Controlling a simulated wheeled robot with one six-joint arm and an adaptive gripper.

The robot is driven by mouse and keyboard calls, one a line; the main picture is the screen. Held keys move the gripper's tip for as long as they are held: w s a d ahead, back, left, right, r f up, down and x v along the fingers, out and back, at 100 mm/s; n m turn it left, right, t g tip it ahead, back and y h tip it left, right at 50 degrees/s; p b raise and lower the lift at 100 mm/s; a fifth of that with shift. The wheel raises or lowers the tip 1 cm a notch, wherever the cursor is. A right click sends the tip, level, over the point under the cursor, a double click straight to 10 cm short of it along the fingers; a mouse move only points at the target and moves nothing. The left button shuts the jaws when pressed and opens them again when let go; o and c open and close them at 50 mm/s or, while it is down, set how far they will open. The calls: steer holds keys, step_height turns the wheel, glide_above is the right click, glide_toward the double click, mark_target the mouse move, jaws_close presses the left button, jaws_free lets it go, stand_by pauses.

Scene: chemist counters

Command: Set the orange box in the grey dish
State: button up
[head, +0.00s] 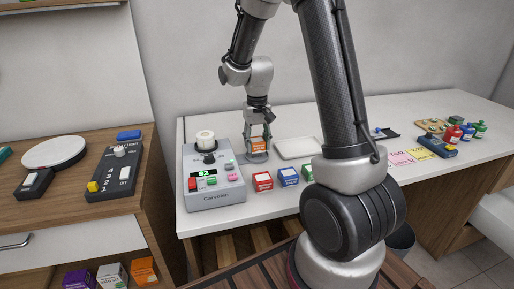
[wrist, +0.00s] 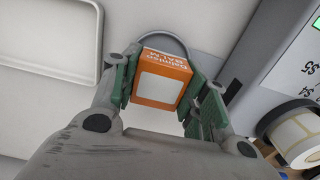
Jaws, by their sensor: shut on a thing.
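My gripper (head: 259,138) is shut on the orange box (head: 259,146), low over the white counter. The wrist view shows the box (wrist: 162,79), with a white panel and printed lettering, between my green-padded fingers (wrist: 158,88). The grey dish (head: 256,158) is directly beneath the gripper. Its curved rim (wrist: 178,38) shows behind the box in the wrist view. The box and fingers hide most of the dish. I cannot tell whether the box touches the dish floor.
A label machine (head: 213,179) stands close left of the dish, a white tray (head: 297,148) to its right. Red (head: 262,181) and blue (head: 288,176) boxes sit in front. Another orange box (head: 144,271) is on the lower left shelf. Bottles (head: 467,131) stand far right.

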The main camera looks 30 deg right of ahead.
mark_target(257, 150)
steer(key=shift+f, duration=1.1)
steer(key=shift+f, duration=0.3)
steer(key=shift+s+f, duration=0.2)
steer(key=shift+f, duration=0.05)
steer(key=o, duration=1.1)
steer(key=shift+w+f, duration=0.1)
steer(key=shift+f, duration=0.1)
steer(key=shift+c, duration=0.2)
steer(key=shift+r, duration=0.15)
